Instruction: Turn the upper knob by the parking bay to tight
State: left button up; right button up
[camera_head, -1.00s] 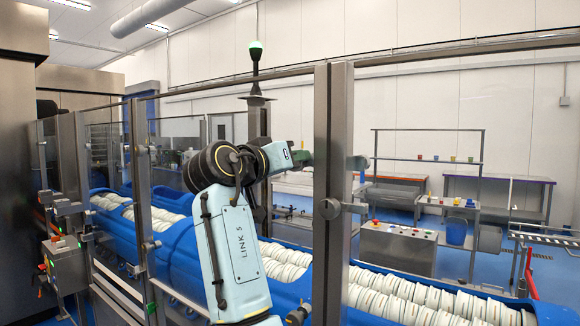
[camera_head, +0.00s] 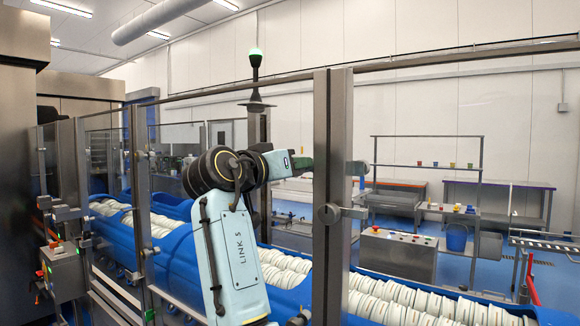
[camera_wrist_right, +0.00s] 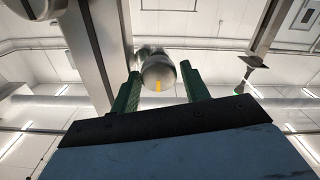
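A round grey knob (camera_wrist_right: 160,70) with a yellow mark shows in the right wrist view, in front of a steel post. My right gripper (camera_wrist_right: 159,74) is open, one green finger on each side of the knob; I cannot tell whether they touch it. In the head view my right gripper (camera_head: 305,163) points right at the steel posts, level with an upper fitting (camera_head: 357,168). A lower round metal fitting (camera_head: 328,213) sits on the post below it. The far finger is hidden there. My left gripper is not in view.
Steel posts (camera_head: 332,265) and clear panels stand close to my right arm. Behind them a blue conveyor (camera_head: 180,262) carries rows of white items. A control box (camera_head: 60,272) stands at left; a button console (camera_head: 398,250) is beyond the conveyor.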

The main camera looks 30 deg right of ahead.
jog(key=shift+r, duration=0.1)
dwell(0.3)
jog(key=s+a+f+n+p, duration=0.15)
jog(key=a+n+p, duration=0.35)
jog(key=n, duration=0.8)
jog(key=s+a+n+p, duration=0.3)
jog(key=a+n, duration=0.4)
jog(key=n, duration=0.6)
jog(key=s+d+f+m+y, duration=0.1)
jog(key=f+y, duration=0.3)
jog(key=f, duration=1.1)
jog(key=s+d+f+m+y, duration=0.2)
jog(key=s+f+m+y, duration=0.1)
jog(key=f, duration=1.2)
jog(key=shift+s+d+f+t+y, duration=0.15)
jog(key=shift+s+f+t+y, duration=0.15)
jog(key=shift+s+y, duration=0.5)
